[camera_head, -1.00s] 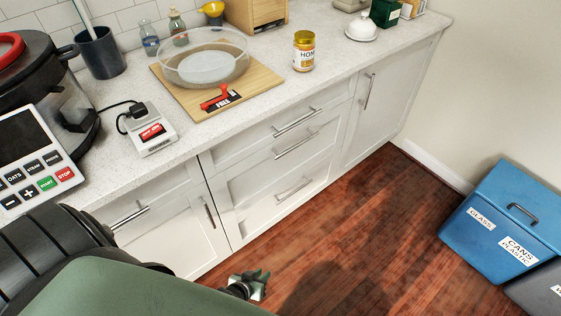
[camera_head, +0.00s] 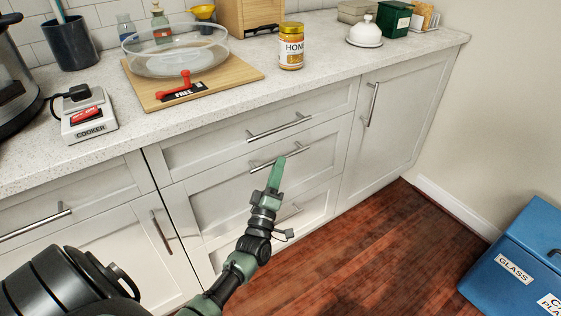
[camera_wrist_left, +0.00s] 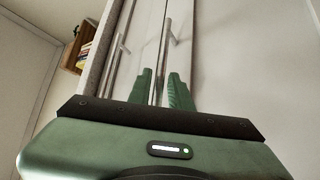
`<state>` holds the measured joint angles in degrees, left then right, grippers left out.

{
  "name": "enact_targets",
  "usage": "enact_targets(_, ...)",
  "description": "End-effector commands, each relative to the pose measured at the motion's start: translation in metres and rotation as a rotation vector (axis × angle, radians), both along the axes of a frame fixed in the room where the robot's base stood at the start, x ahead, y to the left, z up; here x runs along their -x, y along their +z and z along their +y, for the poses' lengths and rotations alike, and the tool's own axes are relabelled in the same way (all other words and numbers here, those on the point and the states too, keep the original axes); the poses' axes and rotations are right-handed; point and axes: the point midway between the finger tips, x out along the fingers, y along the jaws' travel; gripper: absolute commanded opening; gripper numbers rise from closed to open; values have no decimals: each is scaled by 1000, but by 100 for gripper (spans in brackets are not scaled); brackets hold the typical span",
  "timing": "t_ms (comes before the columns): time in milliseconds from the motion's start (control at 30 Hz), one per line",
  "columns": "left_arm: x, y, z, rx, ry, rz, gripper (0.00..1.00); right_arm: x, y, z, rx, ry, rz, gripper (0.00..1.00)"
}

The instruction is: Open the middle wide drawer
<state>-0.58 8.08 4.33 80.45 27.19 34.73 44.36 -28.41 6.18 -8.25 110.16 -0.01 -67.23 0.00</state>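The middle wide drawer (camera_head: 215,192) is in the centre of the head view, in a white cabinet below the counter. It looks shut, with a long metal bar handle (camera_head: 301,149). My left gripper (camera_head: 277,172) is at this handle. In the left wrist view the two green fingers (camera_wrist_left: 160,88) are apart, and the middle bar handle (camera_wrist_left: 161,62) runs down between them. I cannot tell whether they touch it. The top drawer's handle (camera_head: 279,128) is just above; it also shows in the left wrist view (camera_wrist_left: 117,50). My right gripper is out of view.
The lower drawer (camera_head: 245,233) is partly hidden behind my left arm. A tall door (camera_head: 400,110) with an upright handle is to the right. The counter above holds a board, bowl and honey jar (camera_head: 291,50). Blue bin (camera_head: 520,255) at lower right; floor before the drawers is clear.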

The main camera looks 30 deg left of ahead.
Motion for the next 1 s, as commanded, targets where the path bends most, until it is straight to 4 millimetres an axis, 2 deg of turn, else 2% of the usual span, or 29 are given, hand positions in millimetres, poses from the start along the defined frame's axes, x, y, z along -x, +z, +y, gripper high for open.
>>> enact_targets(200,-23,9,7,-2,0,2,20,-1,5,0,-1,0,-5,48)
enact_targets(533,-27,11,9,-2,1,4,20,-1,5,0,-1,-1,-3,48)
enact_targets(567,-27,10,9,-2,1,4,14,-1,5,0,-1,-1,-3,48)
enact_targets(600,-27,10,8,-2,1,4,3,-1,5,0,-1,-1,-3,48)
enact_targets(633,-27,10,8,-2,1,4,0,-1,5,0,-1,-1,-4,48)
enact_targets(1000,-26,10,8,-2,0,5,0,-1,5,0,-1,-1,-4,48)
